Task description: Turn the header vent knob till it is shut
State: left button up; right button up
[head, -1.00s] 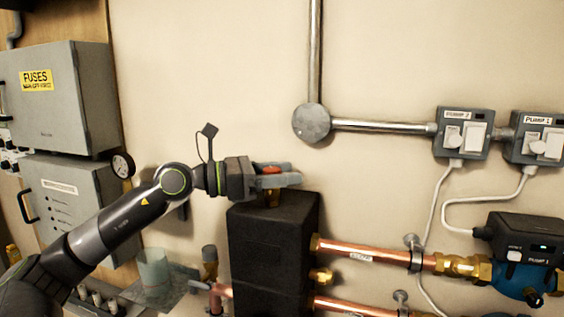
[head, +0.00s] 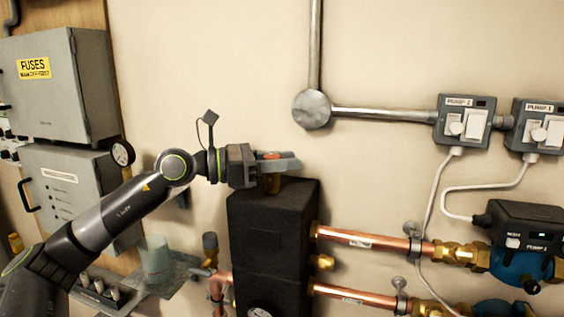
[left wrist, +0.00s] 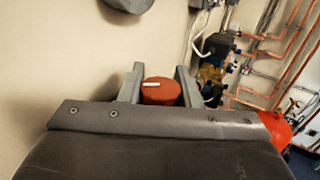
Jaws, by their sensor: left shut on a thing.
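The header vent knob is a small red cap (head: 270,156) with a brass body (head: 272,184) under it, on top of the black insulated header (head: 275,235). In the left wrist view the red knob (left wrist: 160,91) carries a white mark on its top. My left gripper (head: 278,164) comes in level from the left and is shut on the knob, with one finger on each side of it in the left wrist view (left wrist: 160,85). The near finger partly hides the knob in the head view. My right gripper is not in view.
Copper pipes (head: 365,241) with brass fittings run right from the header to a blue pump (head: 518,265). Grey fuse boxes (head: 60,90) and a shelf with a clear beaker (head: 157,262) are at the left. The wall above the knob is clear.

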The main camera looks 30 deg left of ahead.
pick_arm(q)
jog(key=shift+d+f+m+g+h+b, duration=0.1)
jog(key=shift+m+g+h+b, duration=0.8)
jog(key=shift+g+b, duration=0.2)
jog(key=shift+s+m+g+h+b, duration=0.15)
jog(key=shift+m+g+h+b, duration=0.2)
jog(key=shift+m+g+h, duration=0.55)
jog(key=m+g, duration=0.1)
jog(key=g, duration=0.1)
jog(key=m+g, duration=0.1)
jog(key=g, duration=0.1)
jog(key=shift+s+d+r+h, duration=0.15)
jog(key=shift+s+r+h, duration=0.05)
jog(key=shift+h, duration=0.2)
jog(key=shift+s+m+g+h+p, duration=0.2)
jog(key=shift+m+g, duration=0.55)
jog(key=shift+g, duration=0.3)
jog(key=shift+s+m+g+h+p, duration=0.1)
jog(key=shift+m+g+p, duration=0.05)
jog(key=shift+m+g, duration=0.75)
jog(key=shift+f+g, duration=0.1)
jog(key=shift+g, duration=0.45)
jog(key=o, duration=1)
jog(key=shift+c, duration=0.2)
notch_tip(320, 180, up, 10)
jog(key=b, duration=0.1)
